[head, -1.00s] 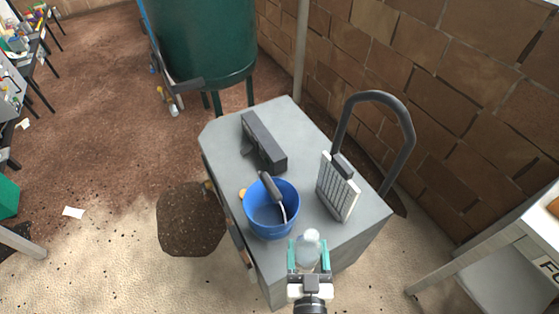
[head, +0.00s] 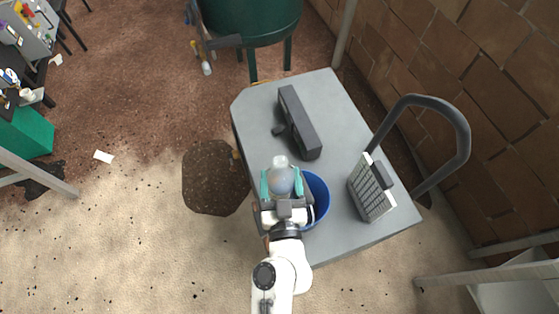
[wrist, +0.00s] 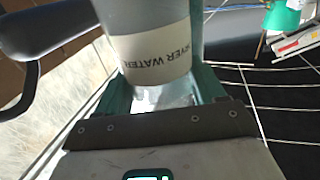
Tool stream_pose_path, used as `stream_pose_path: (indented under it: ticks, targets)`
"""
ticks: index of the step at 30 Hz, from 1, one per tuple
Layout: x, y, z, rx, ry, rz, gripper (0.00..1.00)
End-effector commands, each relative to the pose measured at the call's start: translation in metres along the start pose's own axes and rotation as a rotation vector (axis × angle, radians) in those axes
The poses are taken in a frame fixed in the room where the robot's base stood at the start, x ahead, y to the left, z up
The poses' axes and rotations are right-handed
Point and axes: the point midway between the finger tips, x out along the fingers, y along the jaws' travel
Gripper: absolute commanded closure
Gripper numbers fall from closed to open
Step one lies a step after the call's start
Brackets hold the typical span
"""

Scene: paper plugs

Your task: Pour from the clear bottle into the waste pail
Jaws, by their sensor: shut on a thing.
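My gripper (head: 281,184) is shut on the clear bottle (head: 280,164), its teal fingers on either side of it. The bottle looks upright, its pale cap up. In the wrist view the bottle (wrist: 150,52) fills the top middle and bears a white label reading "…VER WATER"; its mouth is out of that view. A blue pail (head: 320,188), which I take as the waste pail, stands on the grey cabinet. The gripper and bottle overlap the pail's left side in the head view and hide part of it. I cannot tell their height above the rim.
The grey cabinet top (head: 345,125) also holds a long dark box (head: 299,122) behind the pail and a white gridded panel (head: 370,188) to its right. A dark curved handle (head: 463,125) rises at the cabinet's right. A brick wall is beyond.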

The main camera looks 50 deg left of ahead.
Motion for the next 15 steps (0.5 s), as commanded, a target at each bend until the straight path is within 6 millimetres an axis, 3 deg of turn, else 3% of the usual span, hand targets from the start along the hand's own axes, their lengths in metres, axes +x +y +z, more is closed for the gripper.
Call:
stream_pose_path:
  ticks: [15]
  targets:
    - [-0.001, -0.002, 0.015, -0.002, -0.002, -0.007, 0.6]
